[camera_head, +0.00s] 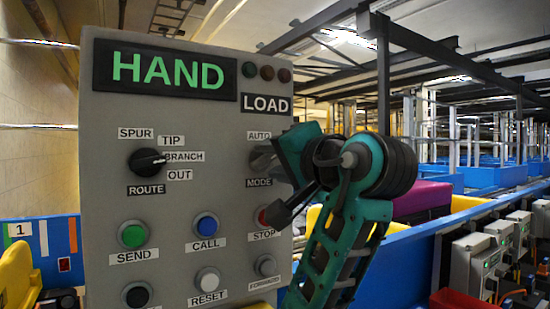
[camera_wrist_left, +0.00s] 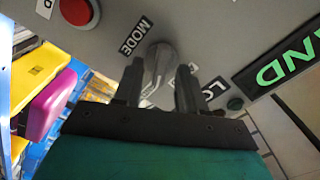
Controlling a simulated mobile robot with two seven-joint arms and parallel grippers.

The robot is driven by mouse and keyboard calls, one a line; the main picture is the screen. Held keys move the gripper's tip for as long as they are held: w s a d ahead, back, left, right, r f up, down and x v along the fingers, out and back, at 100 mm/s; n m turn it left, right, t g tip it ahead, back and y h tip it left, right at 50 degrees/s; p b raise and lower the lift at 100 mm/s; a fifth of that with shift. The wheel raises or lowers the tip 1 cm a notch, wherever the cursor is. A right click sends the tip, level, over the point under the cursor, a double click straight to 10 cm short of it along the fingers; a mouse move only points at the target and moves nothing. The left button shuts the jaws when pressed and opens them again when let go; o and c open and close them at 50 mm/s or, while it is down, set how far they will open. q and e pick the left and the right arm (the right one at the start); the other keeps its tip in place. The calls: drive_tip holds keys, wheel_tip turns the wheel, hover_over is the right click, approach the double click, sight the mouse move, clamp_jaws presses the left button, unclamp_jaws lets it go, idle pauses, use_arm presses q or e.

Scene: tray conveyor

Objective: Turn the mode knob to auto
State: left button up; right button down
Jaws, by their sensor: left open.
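The grey mode knob (camera_head: 261,159) is on the upright control panel (camera_head: 215,120), between the AUTO label (camera_head: 259,135) above and the MODE label (camera_head: 259,183) below. The panel's display (camera_head: 166,70) reads HAND in green. My left gripper (camera_head: 268,187) is at the knob, coming from the right and covering part of it. In the left wrist view, the open fingers of the left gripper (camera_wrist_left: 157,82) stand on either side of the knob (camera_wrist_left: 160,60), and I cannot tell if they touch it. The knob's exact pointing is partly hidden. My right gripper is not in view.
The black route knob (camera_head: 147,161) is left of the mode knob. Below are the green SEND (camera_head: 133,234), blue CALL (camera_head: 206,225), and white RESET (camera_head: 208,279) buttons. The red STOP button (camera_head: 264,217) is close under my left gripper. Blue conveyor sides (camera_head: 400,262) run behind.

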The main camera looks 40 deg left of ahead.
use_arm(q)
drive_tip(key=shift+a, duration=0.1)
drive_tip(key=shift+c, duration=0.3)
clamp_jaws()
